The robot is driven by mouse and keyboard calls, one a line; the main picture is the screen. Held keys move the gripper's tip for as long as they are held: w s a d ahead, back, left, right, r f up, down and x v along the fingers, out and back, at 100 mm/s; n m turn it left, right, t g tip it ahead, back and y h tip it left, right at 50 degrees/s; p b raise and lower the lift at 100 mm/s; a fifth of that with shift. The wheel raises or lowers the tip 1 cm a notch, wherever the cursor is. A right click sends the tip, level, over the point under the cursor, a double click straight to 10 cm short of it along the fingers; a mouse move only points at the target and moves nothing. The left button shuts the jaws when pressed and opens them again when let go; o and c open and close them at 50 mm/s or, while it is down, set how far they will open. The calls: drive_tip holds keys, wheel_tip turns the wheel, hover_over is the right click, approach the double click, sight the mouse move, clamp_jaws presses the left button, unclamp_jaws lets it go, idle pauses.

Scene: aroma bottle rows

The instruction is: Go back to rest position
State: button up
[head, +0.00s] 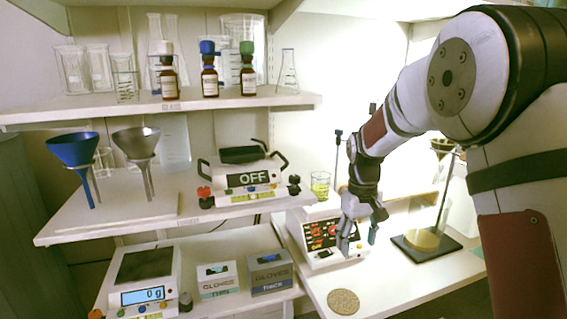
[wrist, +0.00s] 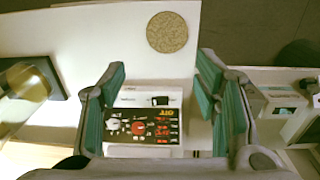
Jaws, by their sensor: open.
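My gripper (head: 358,240) hangs in front of the white device with red digits (head: 322,236) on the right-hand bench. In the wrist view my gripper (wrist: 163,98) has its two green-padded fingers spread apart with nothing between them. The device's dark panel (wrist: 142,128) shows beyond and between the fingers. My arm reaches in from the right side of the head view. Three brown bottles stand in a row on the top shelf: one with a white cap (head: 168,78), one with a blue cap (head: 209,76) and one with a green cap (head: 248,75).
A round cork mat (head: 343,301) lies bare on the bench. A dark-based stand (head: 426,246) is right of my gripper. The middle shelf holds a blue funnel (head: 74,150), a grey funnel (head: 137,144) and a device reading OFF (head: 248,180). A scale (head: 143,280) and glove boxes (head: 270,274) sit lower left.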

drive_tip(key=s+d+r+m+t+p, duration=0.1)
drive_tip(key=s+r+m+t+p, duration=0.15)
drive_tip(key=s+r, duration=1.4)
drive_tip(key=s+r+t+p, duration=0.1)
drive_tip(key=s+p, duration=0.3)
drive_tip(key=s, duration=1.8)
drive_tip(key=shift+d+r+m, duration=0.15)
drive_tip(key=shift+r+m, duration=0.2)
drive_tip(key=shift+r, duration=0.15)
